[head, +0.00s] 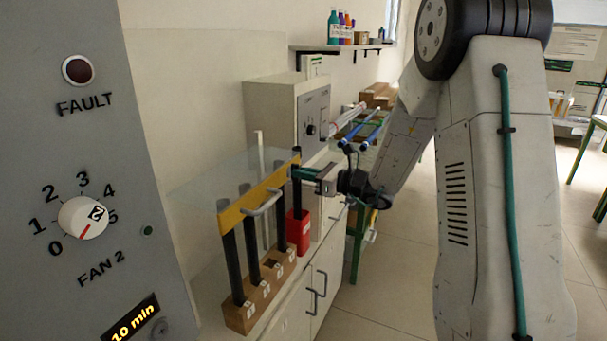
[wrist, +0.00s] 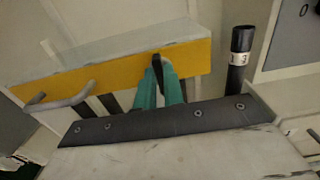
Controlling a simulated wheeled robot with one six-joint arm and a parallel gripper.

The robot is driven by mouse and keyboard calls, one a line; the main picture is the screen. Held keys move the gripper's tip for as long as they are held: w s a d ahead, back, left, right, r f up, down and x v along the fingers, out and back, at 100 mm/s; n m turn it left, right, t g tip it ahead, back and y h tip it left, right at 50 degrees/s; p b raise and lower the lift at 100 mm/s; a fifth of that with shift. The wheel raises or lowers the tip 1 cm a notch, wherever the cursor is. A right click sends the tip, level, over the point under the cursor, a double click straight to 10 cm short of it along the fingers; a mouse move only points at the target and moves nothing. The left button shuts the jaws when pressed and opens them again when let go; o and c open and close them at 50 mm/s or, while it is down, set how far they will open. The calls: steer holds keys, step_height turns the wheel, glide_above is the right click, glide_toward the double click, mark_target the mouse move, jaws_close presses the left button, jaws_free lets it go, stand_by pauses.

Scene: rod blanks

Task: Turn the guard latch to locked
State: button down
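The guard is a clear panel with a yellow bar (head: 256,192) and a grey handle (head: 263,203), standing over black rods in a wooden block. In the wrist view the yellow bar (wrist: 100,75) crosses the upper left. The guard latch (wrist: 157,58) is a small dark piece near the bar's right end. My gripper (wrist: 160,72) has its teal fingers at the latch, with tips close together and the dark piece between them. In the head view my gripper (head: 296,173) reaches the bar's right end from the right. The latch's angle is mostly hidden by the fingers.
A black rod (wrist: 238,60) labelled 3 stands just right of my fingers. A red holder (head: 298,230) stands beside the wooden block (head: 262,292). A grey control panel (head: 150,150) fills the left foreground. A cabinet box with a dial (head: 311,130) stands behind.

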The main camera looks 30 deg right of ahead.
steer(key=shift+n, duration=0.4)
steer(key=n, duration=1.2)
steer(key=shift+s+a+f+n, duration=0.15)
steer(key=shift+a+f+n, duration=0.05)
steer(key=shift+a+n, duration=0.1)
steer(key=shift+f+n, duration=0.1)
steer(key=shift+n, duration=2.2)
steer(key=c, duration=1.5)
jaws_free()
steer(key=shift+d, duration=0.1)
